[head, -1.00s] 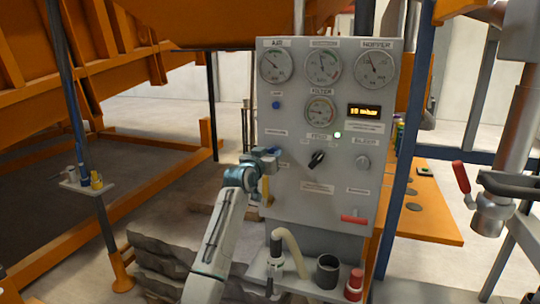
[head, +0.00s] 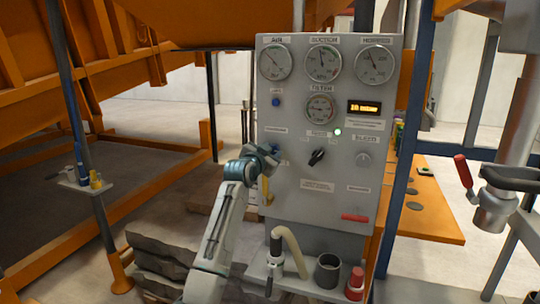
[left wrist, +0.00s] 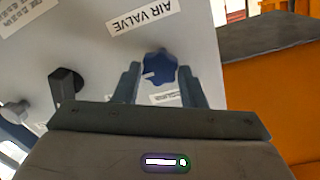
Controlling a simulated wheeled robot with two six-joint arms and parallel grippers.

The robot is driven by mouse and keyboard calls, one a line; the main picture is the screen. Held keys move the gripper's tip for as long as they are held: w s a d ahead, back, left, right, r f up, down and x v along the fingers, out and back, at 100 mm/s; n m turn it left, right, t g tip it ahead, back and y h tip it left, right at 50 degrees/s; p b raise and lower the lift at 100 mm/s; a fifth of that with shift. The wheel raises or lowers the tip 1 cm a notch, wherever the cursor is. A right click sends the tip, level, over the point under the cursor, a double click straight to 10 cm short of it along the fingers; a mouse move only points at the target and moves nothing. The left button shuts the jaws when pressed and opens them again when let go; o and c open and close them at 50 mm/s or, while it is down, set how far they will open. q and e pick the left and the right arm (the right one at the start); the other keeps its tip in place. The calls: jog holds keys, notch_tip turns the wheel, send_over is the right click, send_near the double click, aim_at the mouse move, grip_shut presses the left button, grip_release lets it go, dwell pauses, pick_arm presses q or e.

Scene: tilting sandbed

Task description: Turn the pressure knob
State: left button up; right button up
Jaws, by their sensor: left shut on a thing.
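The grey control panel (head: 325,215) stands in the middle of the head view. A blue lobed knob with a white mark (left wrist: 160,68) sits on it, by an upside-down AIR VALVE label (left wrist: 142,19) in the left wrist view. My left gripper (head: 272,152) is at the panel's left edge and mostly hides this knob in the head view. Its two fingers are on either side of the knob, shut on it. A black selector knob (head: 317,157) and a grey knob (head: 364,159) are to the right, untouched. My right gripper is not in view.
Round gauges, such as the one under AIR (head: 275,62), and a lit yellow display (head: 364,107) are above. A yellow handle (head: 267,190) hangs just below the gripper. A shelf with a hose (head: 290,245), dark cup (head: 328,270) and red-topped item (head: 355,283) juts out below.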

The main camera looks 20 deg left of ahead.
pick_arm(q)
jog(key=m, duration=0.5)
jog(key=shift+d+b, duration=0.15)
jog(key=shift+b, duration=0.2)
jog(key=m+y, duration=0.1)
jog(key=m, duration=0.4)
jog(key=shift+f+g, duration=0.1)
jog(key=shift+g, duration=0.2)
jog(key=shift+m, duration=0.4)
jog(key=o, duration=1)
jog(key=s+b, duration=0.3)
jog(key=s, duration=0.7)
jog(key=shift+s+r+b, duration=0.3)
jog(key=shift+s+r, duration=0.05)
jog(key=shift+r, duration=0.1)
